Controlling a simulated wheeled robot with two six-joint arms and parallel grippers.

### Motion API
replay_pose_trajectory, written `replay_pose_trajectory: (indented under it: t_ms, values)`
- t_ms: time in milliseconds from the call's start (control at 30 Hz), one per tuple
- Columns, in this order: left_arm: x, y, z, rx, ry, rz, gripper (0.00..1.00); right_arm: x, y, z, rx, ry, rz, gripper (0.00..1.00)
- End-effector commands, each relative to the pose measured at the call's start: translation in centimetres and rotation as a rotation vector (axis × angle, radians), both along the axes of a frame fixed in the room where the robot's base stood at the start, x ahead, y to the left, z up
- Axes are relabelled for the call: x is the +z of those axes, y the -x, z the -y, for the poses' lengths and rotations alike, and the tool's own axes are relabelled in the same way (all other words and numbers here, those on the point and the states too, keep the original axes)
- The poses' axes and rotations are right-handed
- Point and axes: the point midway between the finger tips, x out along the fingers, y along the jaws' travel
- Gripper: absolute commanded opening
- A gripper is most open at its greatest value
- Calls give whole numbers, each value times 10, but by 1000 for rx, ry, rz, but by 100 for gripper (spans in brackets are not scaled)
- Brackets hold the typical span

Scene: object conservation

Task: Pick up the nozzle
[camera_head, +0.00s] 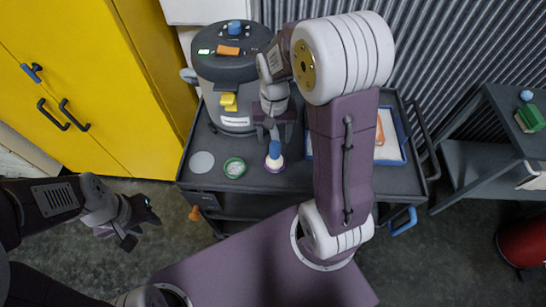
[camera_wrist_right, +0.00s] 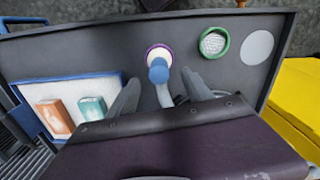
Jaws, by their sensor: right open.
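What looks like the nozzle, a blue-tipped piece (camera_head: 274,150), stands on a white round base with a purple rim on the cart's grey top. It also shows in the right wrist view (camera_wrist_right: 158,68), just beyond the fingers. My right gripper (camera_head: 271,132) is open directly behind and above the piece in the head view. In the right wrist view its two fingers (camera_wrist_right: 160,92) are spread, with a pale grey part between them that I cannot identify. My left gripper (camera_head: 140,224) looks open and empty, beside the cart at lower left.
A grey canister machine (camera_head: 233,75) stands at the cart's back left. A green-rimmed round dish (camera_head: 234,168) and a grey disc (camera_head: 202,162) lie left of the blue-tipped piece. A blue-edged tray (camera_wrist_right: 93,78) holds an orange and a teal block. A yellow cabinet (camera_head: 95,60) is at left.

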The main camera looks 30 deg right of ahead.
Motion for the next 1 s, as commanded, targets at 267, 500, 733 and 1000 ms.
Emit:
replay_pose_trajectory:
  t_ms: [267,500,733,1000]
  values:
    - [-1,0,0,0,0,0,36,-36,1,0,2,0,-2,59]
    - [1,0,0,0,0,0,36,-60,-1,1,2,-1,-7,59]
    - [0,0,0,0,0,0,36,-88,-3,1,2,0,-1,59]
    - [0,0,0,0,0,0,36,-88,-3,1,2,0,0,37]
